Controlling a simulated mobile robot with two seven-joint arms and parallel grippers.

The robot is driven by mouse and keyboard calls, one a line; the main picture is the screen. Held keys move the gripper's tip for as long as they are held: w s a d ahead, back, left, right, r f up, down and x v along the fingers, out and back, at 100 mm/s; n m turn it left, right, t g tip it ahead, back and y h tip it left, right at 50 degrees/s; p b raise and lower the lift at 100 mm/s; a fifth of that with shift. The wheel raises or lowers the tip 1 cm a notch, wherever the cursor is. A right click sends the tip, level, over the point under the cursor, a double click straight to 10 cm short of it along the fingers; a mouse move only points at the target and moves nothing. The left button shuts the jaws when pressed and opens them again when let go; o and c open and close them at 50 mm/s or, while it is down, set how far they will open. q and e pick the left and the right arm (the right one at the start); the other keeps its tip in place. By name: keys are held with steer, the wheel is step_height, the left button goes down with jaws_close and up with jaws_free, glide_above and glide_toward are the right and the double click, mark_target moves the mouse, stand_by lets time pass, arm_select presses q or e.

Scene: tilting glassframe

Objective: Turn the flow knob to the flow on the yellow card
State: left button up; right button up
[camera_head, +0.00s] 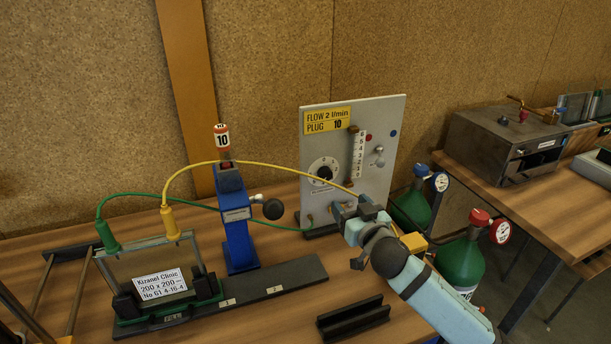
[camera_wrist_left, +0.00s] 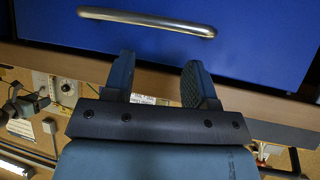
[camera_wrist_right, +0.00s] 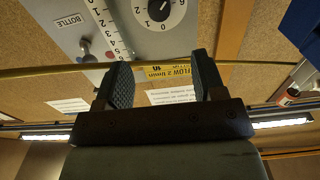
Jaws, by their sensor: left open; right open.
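The flow knob (camera_head: 323,172) is a small black knob on a white dial, on the upright grey panel (camera_head: 385,125). The dial (camera_wrist_right: 157,14) also shows upside down at the right wrist view's top edge; I cannot tell the knob's setting. The yellow card (camera_head: 328,119), at the panel's upper left, reads "FLOW 2 l/min, PLUG 10". My right gripper (camera_head: 352,208) is open and empty, in front of the panel's lower part and below the dial. My left gripper (camera_wrist_left: 156,72) is open and empty before a blue surface with a silver handle; it is outside the head view.
A numbered flow tube (camera_head: 357,155) stands right of the dial. A yellow hose (camera_head: 270,167) runs from the glass frame (camera_head: 150,262) to the panel, crossing near my right gripper. A blue post (camera_head: 237,225) stands left. Green gas cylinders (camera_head: 461,262) stand beside my right arm.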

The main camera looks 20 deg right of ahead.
mark_target(327, 175)
steer(key=w, duration=0.4)
steer(key=w+p, duration=0.1)
steer(key=w, duration=0.3)
steer(key=w+d, duration=0.1)
steer(key=w, duration=0.4)
steer(key=shift+p, duration=0.4)
steer(key=shift+c, duration=0.4)
steer(key=c, duration=0.8)
steer(key=shift+c, duration=0.2)
